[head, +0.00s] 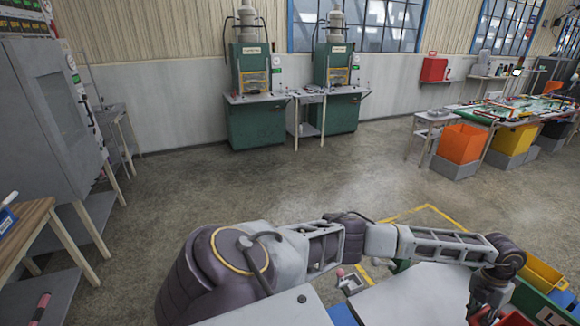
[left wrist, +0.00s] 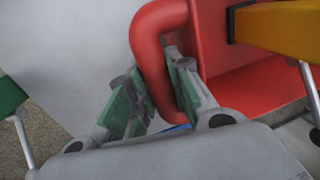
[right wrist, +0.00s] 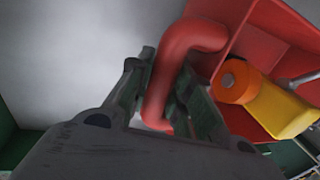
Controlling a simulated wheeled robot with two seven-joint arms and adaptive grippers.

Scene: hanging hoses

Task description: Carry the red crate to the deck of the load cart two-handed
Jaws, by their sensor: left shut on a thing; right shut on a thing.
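The red crate (head: 513,319) shows only as a small piece at the bottom right edge of the head view. My left gripper (head: 488,300) is there beside it. In the left wrist view, my left gripper (left wrist: 158,95) is shut around the red tubular handle (left wrist: 152,35) on the crate's wall. In the right wrist view, my right gripper (right wrist: 166,92) is shut around another red handle (right wrist: 190,38). An orange cylinder (right wrist: 232,82) and a yellow piece (right wrist: 280,110) are inside the crate. My right gripper is outside the head view. I cannot clearly make out the load cart's deck.
A green structure (head: 528,299) with a white label marked L and a yellow bin (head: 545,274) stand at the lower right. A yellow floor line (head: 440,212) runs beyond my arm. Open floor (head: 300,185) lies ahead. A wooden table (head: 25,222) is at the left.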

